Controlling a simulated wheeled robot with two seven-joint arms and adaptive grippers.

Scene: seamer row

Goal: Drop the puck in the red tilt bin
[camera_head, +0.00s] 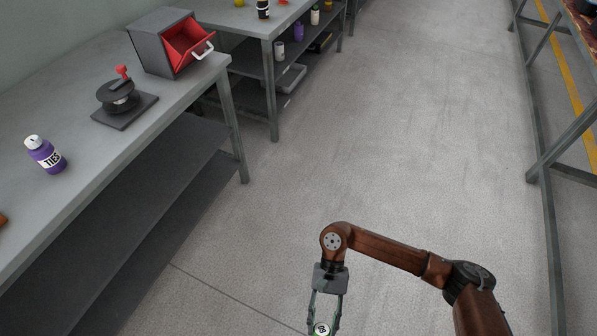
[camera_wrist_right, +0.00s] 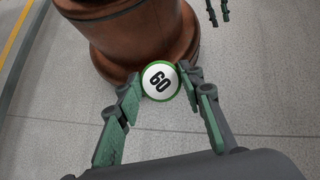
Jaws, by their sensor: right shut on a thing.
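The puck (camera_wrist_right: 160,80) is a round disc with a green rim and a white face marked 60. My right gripper (camera_wrist_right: 161,88) is shut on it, with a finger on each side. In the head view the puck (camera_head: 321,329) shows at the bottom edge, over the floor and away from the tables. The red tilt bin (camera_head: 184,46) is a grey box with a red front tilted outward and a white handle. It stands at the far end of the left table. My left gripper (camera_wrist_right: 218,12) shows small at the top of the wrist view, its fingers apart and empty.
The left table (camera_head: 60,95) also holds a dark round device with a red knob (camera_head: 118,96) and a purple bottle (camera_head: 46,154). A second table (camera_head: 240,18) with a loaded lower shelf stands beyond. The floor between is clear. A metal frame (camera_head: 565,145) stands right.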

